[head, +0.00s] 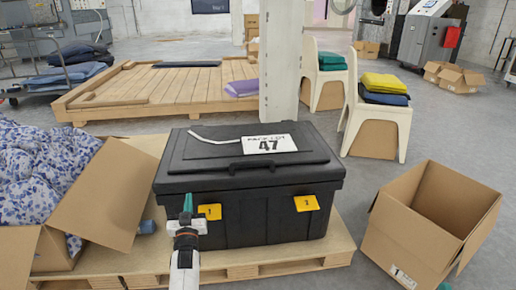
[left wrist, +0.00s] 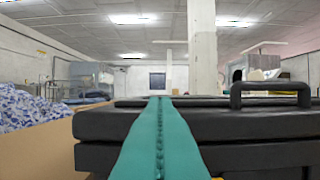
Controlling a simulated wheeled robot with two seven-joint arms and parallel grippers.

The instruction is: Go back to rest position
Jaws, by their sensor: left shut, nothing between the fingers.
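My left gripper (head: 187,205) stands in front of the left front side of a closed black box in the head view. Its teal fingers (left wrist: 159,135) are pressed together in the left wrist view, with nothing between them. The black box (head: 240,228) has its lid down, a white label reading 47 and two yellow tags on its front. The box also shows close behind the fingers in the left wrist view (left wrist: 255,128), with its lid handle at the right. I cannot tell whether the fingers touch the box.
The box stands on a wooden pallet (head: 290,262). An open carton (head: 110,195) with blue-patterned cloth (head: 40,170) is at the left. An empty open carton (head: 425,225) stands on the floor at the right. White chairs (head: 378,125) with folded cloth and a wooden platform (head: 160,88) are behind.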

